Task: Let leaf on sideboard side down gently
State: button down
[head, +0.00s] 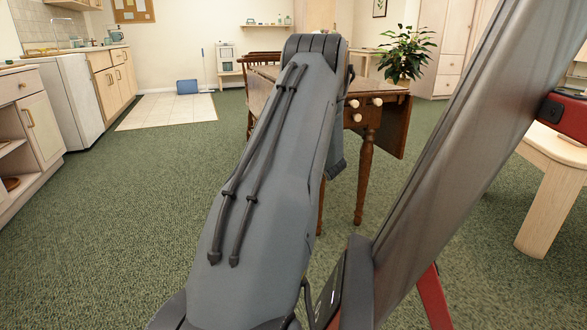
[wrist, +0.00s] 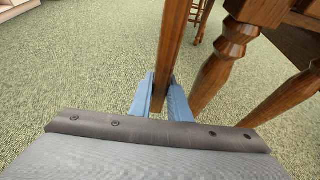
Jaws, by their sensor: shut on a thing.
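The brown wooden drop-leaf table (head: 366,113) stands ahead, partly hidden behind my arm in the head view. Its left leaf (head: 259,92) shows beside my arm there. In the wrist view this leaf (wrist: 173,50) appears edge-on as a narrow, nearly upright brown strip, left of a turned table leg (wrist: 214,68). My gripper (wrist: 161,98) has its two blue fingers on either side of the strip and is shut on it. The gripper's fingertips are hidden in the head view. The right leaf (head: 392,127) hangs down.
Pale kitchen cabinets (head: 118,80) and a white appliance (head: 68,92) stand at the left. A pale wooden piece of furniture (head: 552,185) is close at the right. A potted plant (head: 403,55) is behind the table. The green carpet (head: 130,200) is clear at the left.

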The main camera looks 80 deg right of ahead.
jog(key=shift+s+d+r, duration=0.2)
dwell(0.3)
jog(key=c, duration=1.7)
grip_release()
jog(key=shift+s, duration=0.15)
jog(key=shift+o, duration=0.2)
jog(key=shift+f, duration=0.1)
jog(key=shift+a, duration=0.1)
jog(key=p+v, duration=0.2)
jog(key=v, duration=0.5)
jog(key=shift+a, duration=0.3)
jog(key=shift+s, duration=0.15)
